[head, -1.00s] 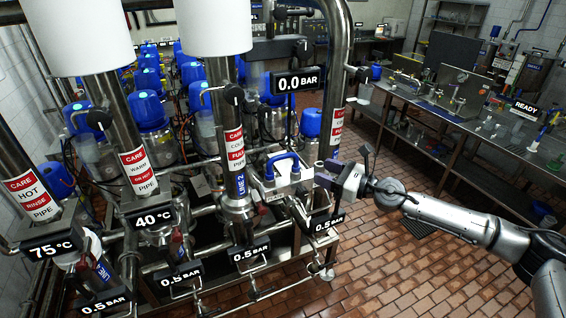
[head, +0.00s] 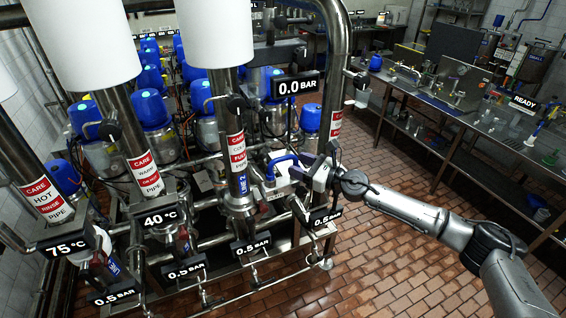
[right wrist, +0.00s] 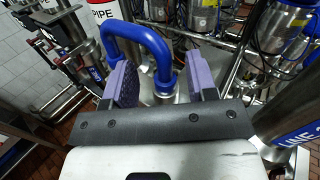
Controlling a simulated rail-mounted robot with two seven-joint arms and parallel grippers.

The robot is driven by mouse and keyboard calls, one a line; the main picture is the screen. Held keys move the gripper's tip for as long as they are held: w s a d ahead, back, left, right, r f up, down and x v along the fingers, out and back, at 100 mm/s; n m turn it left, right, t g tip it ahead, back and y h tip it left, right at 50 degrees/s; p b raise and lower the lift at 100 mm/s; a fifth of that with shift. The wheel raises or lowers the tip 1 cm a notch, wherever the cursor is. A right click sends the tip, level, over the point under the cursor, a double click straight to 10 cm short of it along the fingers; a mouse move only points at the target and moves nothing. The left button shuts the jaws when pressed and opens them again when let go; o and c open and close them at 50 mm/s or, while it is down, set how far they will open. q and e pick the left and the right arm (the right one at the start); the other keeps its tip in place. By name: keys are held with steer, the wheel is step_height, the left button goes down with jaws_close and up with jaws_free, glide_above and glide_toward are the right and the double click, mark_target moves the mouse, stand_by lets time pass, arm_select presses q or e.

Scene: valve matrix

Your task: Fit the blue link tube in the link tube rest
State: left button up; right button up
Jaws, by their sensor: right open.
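The blue link tube (head: 284,160) is a U-shaped bend standing upright on the pipework, right of the Line 2 pipe. It is large in the right wrist view (right wrist: 143,32). My right gripper (head: 298,173) is open at the tube. In the right wrist view, its purple pads (right wrist: 163,82) stand either side of the tube's right leg, with visible gaps. The tube's lower ends are partly hidden by the gripper. I cannot tell which part is the link tube rest. My left gripper is not in view.
Steel pipes with labels and gauge displays crowd the left and middle, including the 0.0 bar display (head: 295,86). A tall curved pipe (head: 335,100) rises behind my right gripper. A steel bench (head: 450,105) stands at the right. The tiled floor (head: 370,260) is open in front.

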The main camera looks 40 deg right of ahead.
steer(key=shift+x, duration=1.1)
jaws_close()
